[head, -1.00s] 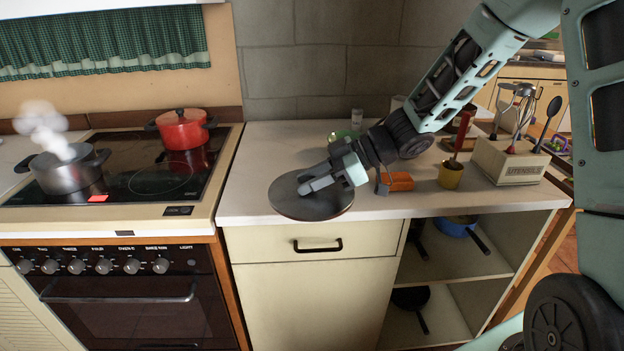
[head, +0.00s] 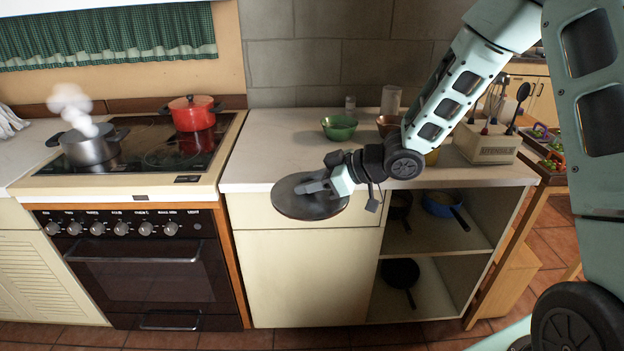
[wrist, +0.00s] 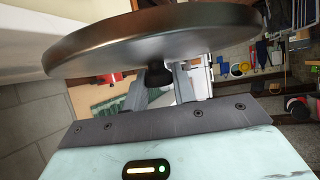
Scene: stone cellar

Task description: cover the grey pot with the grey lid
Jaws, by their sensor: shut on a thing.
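The grey lid (head: 308,204) is a dark flat disc in the head view, held in front of the counter's front edge. My gripper (head: 318,187) is shut on its knob. In the wrist view the lid (wrist: 160,40) spans the top, and its dark knob sits between the fingers of my gripper (wrist: 160,85). The grey pot (head: 88,148) stands on the stove at the left, open and steaming. The lid is well to the right of the pot and apart from it.
A red pot (head: 193,116) with a lid stands at the back of the stove (head: 120,170). The counter (head: 270,150) holds a green bowl (head: 339,127), a copper-coloured bowl and a utensil block (head: 486,142). The stove's front right is clear. A shelf with pans is below the counter.

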